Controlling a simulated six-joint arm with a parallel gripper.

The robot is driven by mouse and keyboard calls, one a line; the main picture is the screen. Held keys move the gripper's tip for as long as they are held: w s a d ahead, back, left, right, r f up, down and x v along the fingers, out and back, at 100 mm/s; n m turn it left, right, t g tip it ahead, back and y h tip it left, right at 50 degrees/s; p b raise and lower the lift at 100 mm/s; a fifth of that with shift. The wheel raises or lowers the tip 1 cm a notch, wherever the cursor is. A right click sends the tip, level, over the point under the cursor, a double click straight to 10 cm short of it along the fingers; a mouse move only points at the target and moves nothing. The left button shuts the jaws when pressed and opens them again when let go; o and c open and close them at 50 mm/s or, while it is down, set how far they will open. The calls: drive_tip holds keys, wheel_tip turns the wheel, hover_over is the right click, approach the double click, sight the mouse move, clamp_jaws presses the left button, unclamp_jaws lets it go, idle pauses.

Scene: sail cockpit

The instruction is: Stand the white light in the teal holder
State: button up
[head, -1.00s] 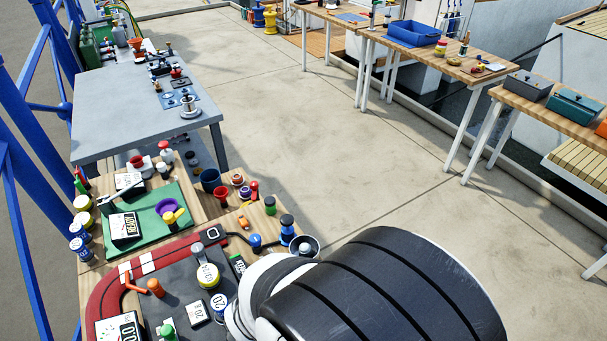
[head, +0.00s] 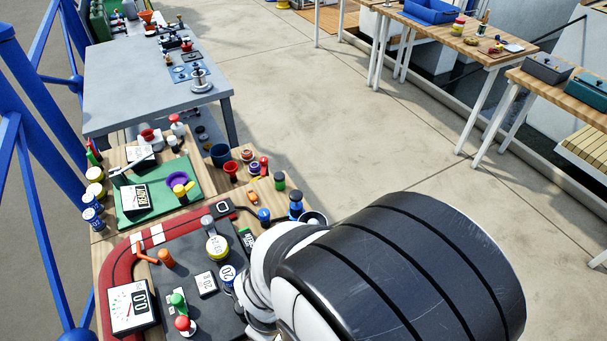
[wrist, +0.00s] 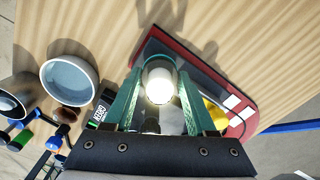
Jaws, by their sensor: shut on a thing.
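The white light (wrist: 158,84) shows as a bright white dome between the two teal fingers of my gripper (wrist: 159,92) in the wrist view. The fingers are closed on its sides, and its lower part is hard to make out. In the head view, my own arm hides the gripper and the light. I cannot pick out the teal holder with certainty. A round cup with a pale rim (wrist: 70,82) stands left of the gripper in the wrist view, apart from it. A small cup (head: 313,219) shows beside my arm in the head view.
The crowded wooden bench holds a dark mat with a red border (head: 107,268), a green mat (head: 150,203), a dial gauge (head: 130,307), a red-topped piece (head: 183,325) and several small pieces. A grey table (head: 150,95) stands behind. Bare wood shows at the wrist view's upper left.

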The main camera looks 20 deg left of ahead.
drive_tip(key=shift+f, duration=0.4)
drive_tip(key=o, duration=1.1)
drive_tip(key=shift+c, duration=0.2)
wheel_tip(320, 180, up, 11)
